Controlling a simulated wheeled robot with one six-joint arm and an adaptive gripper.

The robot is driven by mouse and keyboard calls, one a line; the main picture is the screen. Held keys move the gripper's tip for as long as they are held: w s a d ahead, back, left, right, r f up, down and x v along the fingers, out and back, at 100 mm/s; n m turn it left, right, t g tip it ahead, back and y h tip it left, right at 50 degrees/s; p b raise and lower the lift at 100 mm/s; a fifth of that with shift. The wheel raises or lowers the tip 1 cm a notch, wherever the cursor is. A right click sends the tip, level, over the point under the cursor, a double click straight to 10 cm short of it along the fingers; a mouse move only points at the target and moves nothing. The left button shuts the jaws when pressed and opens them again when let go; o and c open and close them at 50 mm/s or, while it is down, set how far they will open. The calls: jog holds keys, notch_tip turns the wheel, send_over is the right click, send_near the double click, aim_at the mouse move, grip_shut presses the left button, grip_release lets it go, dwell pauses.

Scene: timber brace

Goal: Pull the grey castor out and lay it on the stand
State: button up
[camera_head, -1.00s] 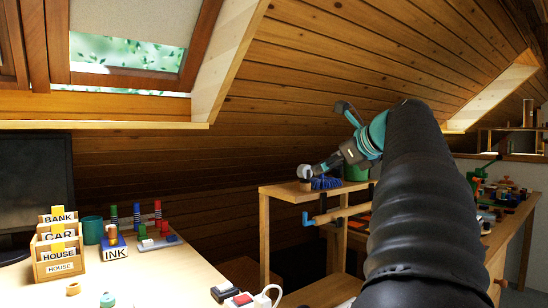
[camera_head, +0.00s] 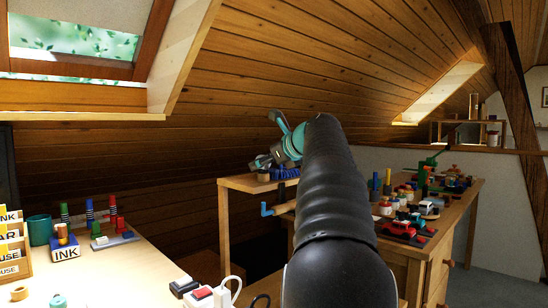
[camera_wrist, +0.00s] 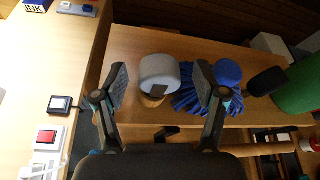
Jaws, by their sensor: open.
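The grey castor (camera_wrist: 160,72) is a rounded light-grey piece with a dark patch on its near side. It sits on a tan wooden piece (camera_wrist: 153,99) on the wooden shelf top. In the wrist view my gripper (camera_wrist: 160,76) is open, with one finger to the left of the castor and one to the right. Gaps show on both sides. In the head view my gripper (camera_head: 262,161) is at the shelf's left end, above the tan wooden piece (camera_head: 263,177), and covers the castor. I cannot tell which thing is the stand.
A blue fringed object (camera_wrist: 190,101) lies close by the right finger, with a green cylinder (camera_wrist: 298,88) farther right. The shelf (camera_head: 238,182) has clear wood behind the castor. A desk (camera_head: 120,270) with switches is left; a crowded workbench (camera_head: 452,207) is right.

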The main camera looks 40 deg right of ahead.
jog(key=shift+x, duration=0.85)
grip_shut()
jog(key=shift+r, duration=0.1)
jog(key=shift+r+p, duration=0.7)
jog(key=shift+r, duration=1.9)
